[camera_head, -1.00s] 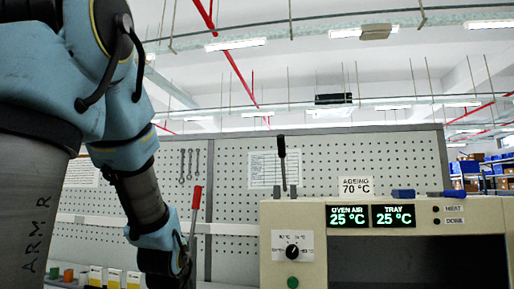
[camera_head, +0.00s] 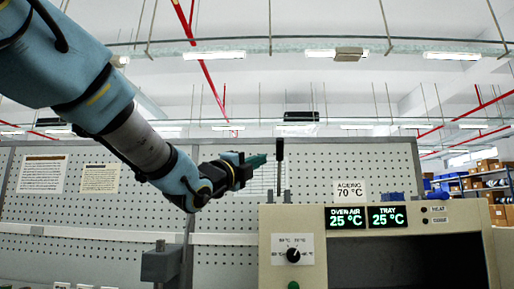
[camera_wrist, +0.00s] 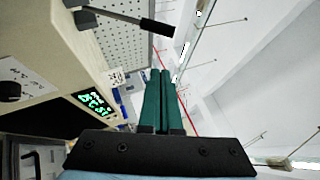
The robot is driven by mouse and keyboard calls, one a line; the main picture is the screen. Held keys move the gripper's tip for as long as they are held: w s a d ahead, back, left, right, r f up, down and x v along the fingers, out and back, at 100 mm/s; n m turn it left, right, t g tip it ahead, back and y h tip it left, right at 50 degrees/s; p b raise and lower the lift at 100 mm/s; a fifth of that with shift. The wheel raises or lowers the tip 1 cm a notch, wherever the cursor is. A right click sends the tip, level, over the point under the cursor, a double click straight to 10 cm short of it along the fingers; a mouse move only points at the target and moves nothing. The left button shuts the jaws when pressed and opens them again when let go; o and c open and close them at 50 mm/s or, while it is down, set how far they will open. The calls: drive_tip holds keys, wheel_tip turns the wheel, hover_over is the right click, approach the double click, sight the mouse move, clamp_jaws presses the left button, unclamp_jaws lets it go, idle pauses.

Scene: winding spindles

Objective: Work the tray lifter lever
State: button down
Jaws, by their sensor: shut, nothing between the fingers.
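A lever with a black grip (camera_head: 280,150) stands upright on the left part of the top of the cream oven (camera_head: 300,215). In the wrist view its black grip (camera_wrist: 160,26) on a grey shaft lies beyond the fingertips, apart from them. My gripper (camera_head: 264,160) is shut and empty, its green fingers together and pointing right, just left of the grip in the head view. The fingers also show in the wrist view (camera_wrist: 160,74). No label on the lever can be read, so I cannot tell if it is the tray lifter.
The oven front has a black dial (camera_head: 293,255), a green button (camera_head: 293,285) and displays reading 25 °C (camera_head: 346,217). A blue object (camera_head: 393,197) lies on top. A grey box (camera_head: 161,264) stands left of the oven, before a pegboard (camera_head: 225,255).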

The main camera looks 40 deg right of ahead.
drive_tip(key=shift+s+a+r+m+g+h, duration=0.1)
drive_tip(key=shift+s+r+m+g+h, duration=0.35)
drive_tip(key=shift+s+r+m, duration=0.25)
drive_tip(key=shift+w, duration=0.1)
drive_tip(key=p, duration=0.5)
approach(278, 142)
drive_tip(key=s+d+r, duration=0.1)
drive_tip(key=s+d, duration=0.3)
drive_tip(key=d, duration=0.1)
drive_tip(key=shift+w+d+r+p, duration=0.2)
drive_tip(key=shift+w+r+p, duration=0.25)
drive_tip(key=shift+w, duration=0.1)
drive_tip(key=shift+w+d+r+p, duration=0.2)
drive_tip(key=shift+w+r+p, duration=0.15)
drive_tip(key=shift+w+r, duration=0.15)
drive_tip(key=shift+w+d+r+p, duration=0.15)
drive_tip(key=shift+w+d+p, duration=0.2)
drive_tip(key=shift+w, duration=0.35)
